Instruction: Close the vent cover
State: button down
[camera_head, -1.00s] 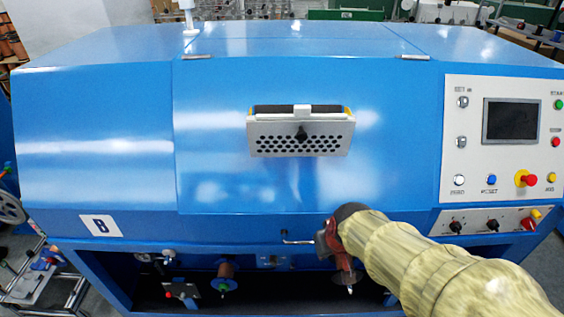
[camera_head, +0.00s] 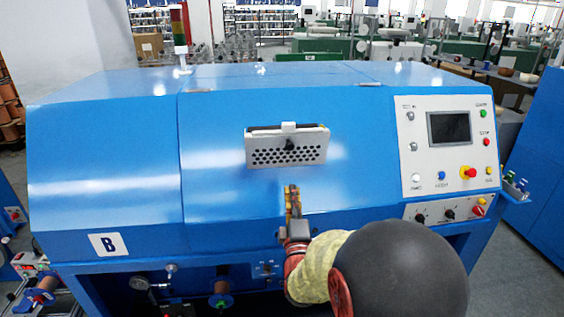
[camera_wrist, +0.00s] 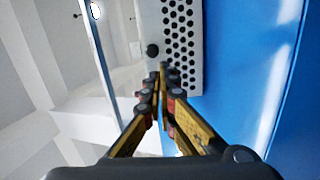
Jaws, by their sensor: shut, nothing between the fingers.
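The vent cover (camera_head: 287,150) is a white perforated plate with a black knob (camera_head: 290,145) on the blue front panel of the machine. Its top edge stands out from the panel, with a dark opening (camera_head: 265,129) behind it, so it looks tilted open. In the wrist view the cover (camera_wrist: 182,45) is at the top, its knob (camera_wrist: 152,50) at its left edge. My gripper (camera_head: 292,188) points up just below the cover in the head view. Its fingers (camera_wrist: 163,72) are together and empty, overlapping the cover's lower part in the wrist view; contact cannot be told.
The blue panel (camera_head: 230,180) around the cover is smooth and clear. A control panel (camera_head: 449,150) with a screen, buttons and a red emergency stop is to the right. Below are a gauge (camera_head: 139,282) and spools.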

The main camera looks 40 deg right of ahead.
send_near(289, 149)
jog(key=shift+n, duration=0.4)
jog(key=x, duration=0.7)
jog(key=shift+f, duration=0.2)
jog(key=shift+r, duration=0.1)
jog(key=shift+w+d+r+p, duration=0.1)
jog(key=shift+w+r+p, duration=0.1)
jog(key=shift+p, duration=0.3)
